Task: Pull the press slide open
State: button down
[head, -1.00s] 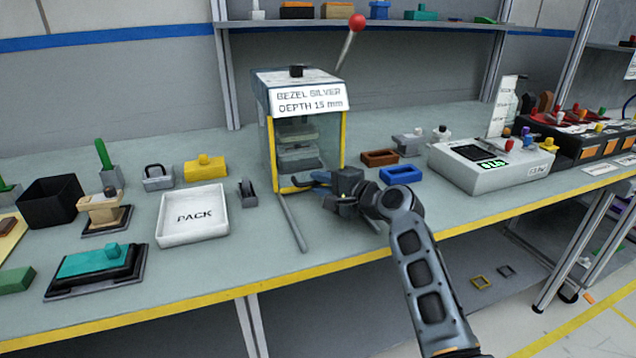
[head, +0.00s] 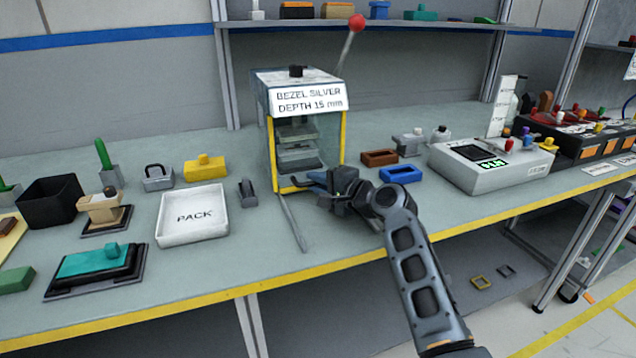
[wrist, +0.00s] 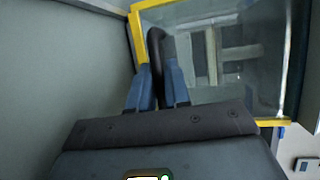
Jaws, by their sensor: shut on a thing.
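The press (head: 268,150) stands on the bench, with a yellow-edged front opening, clear side and a label reading BEZEL SILVER DEPTH 15 mm. Its red-knobbed lever (head: 357,22) points up and right. A pale block-like part of the press slide (wrist: 230,56) shows inside the opening. My gripper (head: 316,180) is at the lower front of the opening. In the wrist view, its blue fingers (wrist: 158,86) are shut on a dark curved handle (wrist: 155,42), one finger on each side.

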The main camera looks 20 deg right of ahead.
jog(key=s+p, duration=0.6)
jog(key=s, duration=1.1)
jog(key=shift+p, duration=0.4)
jog(key=c, duration=1.4)
grip_release()
jog(key=shift+c, duration=0.2)
jog(key=b+v, duration=0.1)
jog(key=v, duration=0.6)
jog(key=shift+s+d, duration=0.2)
jog(key=shift+s, duration=0.1)
